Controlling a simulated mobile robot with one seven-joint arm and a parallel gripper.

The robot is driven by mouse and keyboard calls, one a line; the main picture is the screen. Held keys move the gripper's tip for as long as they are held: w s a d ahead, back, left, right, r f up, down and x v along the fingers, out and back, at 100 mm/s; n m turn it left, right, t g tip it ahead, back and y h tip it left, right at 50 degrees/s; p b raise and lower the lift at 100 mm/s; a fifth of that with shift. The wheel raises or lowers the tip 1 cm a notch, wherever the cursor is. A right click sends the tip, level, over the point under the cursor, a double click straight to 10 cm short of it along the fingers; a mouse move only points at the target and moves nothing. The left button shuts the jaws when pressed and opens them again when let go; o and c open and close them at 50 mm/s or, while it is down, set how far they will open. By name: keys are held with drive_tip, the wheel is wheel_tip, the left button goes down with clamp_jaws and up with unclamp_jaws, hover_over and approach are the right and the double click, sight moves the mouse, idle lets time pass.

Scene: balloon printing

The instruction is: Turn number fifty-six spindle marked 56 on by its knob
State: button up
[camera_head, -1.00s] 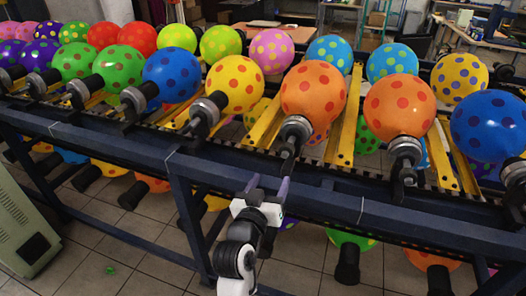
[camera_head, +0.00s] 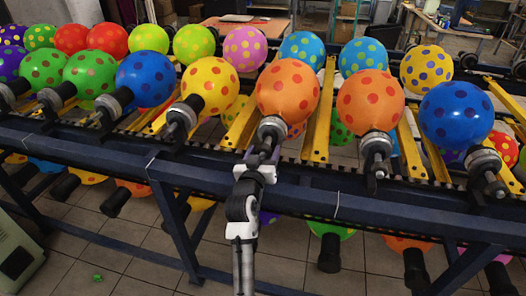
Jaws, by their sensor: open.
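A row of spindles carries spotted balloons along the rack; I cannot read any number marks, so I cannot tell which is 56. My gripper (camera_head: 262,158) is open at the front of the spindle (camera_head: 271,128) that holds an orange balloon (camera_head: 287,90). Its fingers are at or very close to this spindle's knob end, which they partly hide; I cannot tell whether they touch. To the right, another spindle (camera_head: 376,150) holds a second orange balloon (camera_head: 370,100). To the left, a spindle (camera_head: 186,112) holds a yellow balloon (camera_head: 210,86).
The dark blue rack rail (camera_head: 330,200) runs across in front of the spindles. Several balloons hang below it. A blue balloon (camera_head: 456,114) is at the right. A pale green machine (camera_head: 15,255) stands at the lower left.

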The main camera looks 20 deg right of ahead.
drive_tip(key=shift+c, duration=0.3)
drive_tip(key=c, duration=0.9)
drive_tip(key=shift+f+m+b, duration=0.1)
drive_tip(key=shift+m+b, duration=0.2)
drive_tip(key=shift+b, duration=0.25)
drive_tip(key=shift+f+m+b, duration=0.1)
drive_tip(key=shift+m+b, duration=0.4)
drive_tip(key=shift+b, duration=0.25)
drive_tip(key=m+b, duration=0.3)
drive_tip(key=b, duration=0.1)
drive_tip(key=m+b, duration=0.4)
drive_tip(key=shift+d+m, duration=0.1)
drive_tip(key=shift+m, duration=0.2)
drive_tip(key=shift+m+b, duration=0.85)
drive_tip(key=shift+m, duration=0.35)
